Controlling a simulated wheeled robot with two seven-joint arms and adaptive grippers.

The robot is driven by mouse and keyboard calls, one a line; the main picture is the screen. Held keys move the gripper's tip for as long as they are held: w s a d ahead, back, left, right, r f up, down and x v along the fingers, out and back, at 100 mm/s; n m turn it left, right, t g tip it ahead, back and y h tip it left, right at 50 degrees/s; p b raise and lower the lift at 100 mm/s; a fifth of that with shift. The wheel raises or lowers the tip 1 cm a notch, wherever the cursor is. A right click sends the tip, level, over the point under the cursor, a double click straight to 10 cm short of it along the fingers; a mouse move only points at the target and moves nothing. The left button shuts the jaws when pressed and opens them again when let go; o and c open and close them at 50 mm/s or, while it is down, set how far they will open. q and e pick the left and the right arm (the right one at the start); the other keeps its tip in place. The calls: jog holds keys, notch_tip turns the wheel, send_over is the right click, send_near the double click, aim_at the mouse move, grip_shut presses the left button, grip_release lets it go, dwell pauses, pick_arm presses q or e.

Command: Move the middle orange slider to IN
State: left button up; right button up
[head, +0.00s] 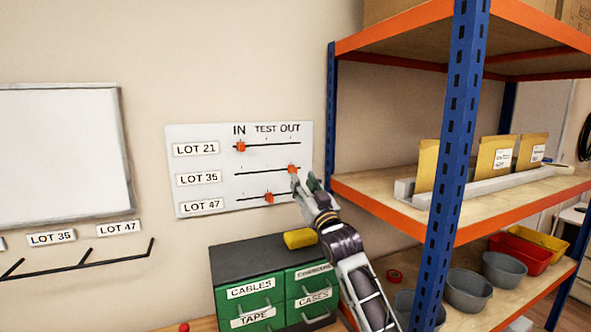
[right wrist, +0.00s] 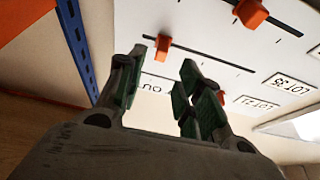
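A white board (head: 222,167) on the wall carries three slider tracks under the words IN, TEST and OUT. The middle orange slider (head: 292,169), in the LOT 35 row, stands under OUT; it also shows in the right wrist view (right wrist: 162,47). The top slider (head: 241,146) is under IN. The bottom slider (head: 269,197) is near TEST and also shows in the right wrist view (right wrist: 250,12). My right gripper (head: 303,180) is open, its fingers (right wrist: 160,72) apart and empty, close to the middle slider; contact cannot be told. My left gripper is not in view.
A shelf with a blue post (head: 455,150) and orange edges stands just right of the board. Below the board is a green drawer cabinet (head: 248,299) with a yellow object (head: 299,238) on top. A whiteboard (head: 62,155) hangs at the left. The wall before the board is clear.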

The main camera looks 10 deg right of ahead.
aim_at(295, 170)
jog(key=shift+p+x, duration=0.85)
jog(key=shift+x, duration=2.65)
jog(key=shift+c, duration=0.4)
grip_shut()
